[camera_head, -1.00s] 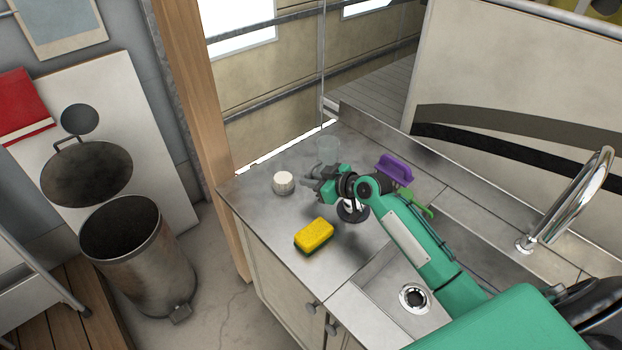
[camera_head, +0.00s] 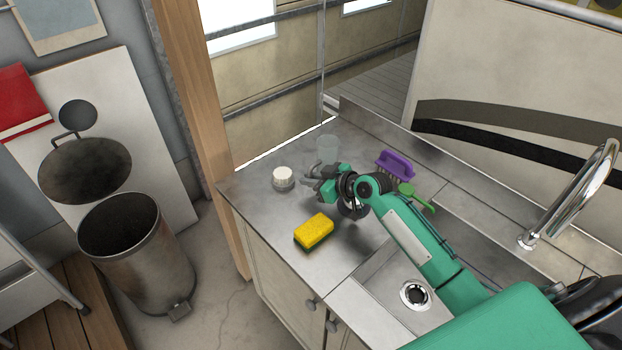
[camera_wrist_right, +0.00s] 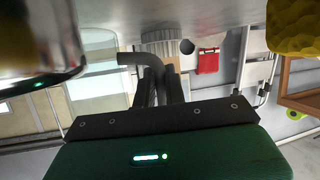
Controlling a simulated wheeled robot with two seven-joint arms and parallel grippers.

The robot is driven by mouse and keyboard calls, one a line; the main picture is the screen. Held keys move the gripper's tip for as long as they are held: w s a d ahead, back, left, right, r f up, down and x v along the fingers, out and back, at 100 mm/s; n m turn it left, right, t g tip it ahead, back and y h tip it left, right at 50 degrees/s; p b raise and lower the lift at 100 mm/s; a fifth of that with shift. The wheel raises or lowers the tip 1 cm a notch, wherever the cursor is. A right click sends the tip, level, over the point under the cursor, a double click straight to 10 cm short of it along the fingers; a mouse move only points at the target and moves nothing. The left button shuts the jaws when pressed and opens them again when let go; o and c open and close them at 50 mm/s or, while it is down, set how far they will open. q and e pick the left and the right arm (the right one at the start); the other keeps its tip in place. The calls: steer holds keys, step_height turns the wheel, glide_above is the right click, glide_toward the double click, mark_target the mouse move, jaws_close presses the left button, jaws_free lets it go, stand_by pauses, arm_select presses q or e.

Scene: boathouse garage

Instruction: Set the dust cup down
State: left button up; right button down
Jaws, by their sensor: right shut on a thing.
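The dust cup (camera_head: 328,146) is a faint, see-through cup near the back corner of the steel counter, just behind my right gripper (camera_head: 318,180). In the right wrist view, which is upside down, the clear cup (camera_wrist_right: 95,72) is left of the fingers. A grey bent piece, apparently its handle, runs to between the fingers (camera_wrist_right: 158,88), which are shut on it. The cup's base is close to the counter; I cannot tell whether it touches. My left gripper is not in view.
On the steel counter (camera_head: 270,212), a white ribbed knob-like object (camera_head: 283,177) stands left of my gripper and a yellow sponge (camera_head: 314,231) lies in front. A purple brush (camera_head: 395,164) and green-handled tool (camera_head: 410,192) lie to the right. Counter between knob and sponge is clear.

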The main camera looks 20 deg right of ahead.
steer(key=shift+f+b, duration=0.3)
steer(key=c, duration=1.4)
jaws_free()
steer(key=c, duration=0.4)
steer(key=shift+s, duration=0.1)
steer(key=shift+p+v, duration=0.5)
steer(key=shift+v, duration=1)
steer(key=shift+s+d+r, duration=0.15)
steer(key=shift+s+d, duration=0.1)
steer(key=shift+s, duration=0.05)
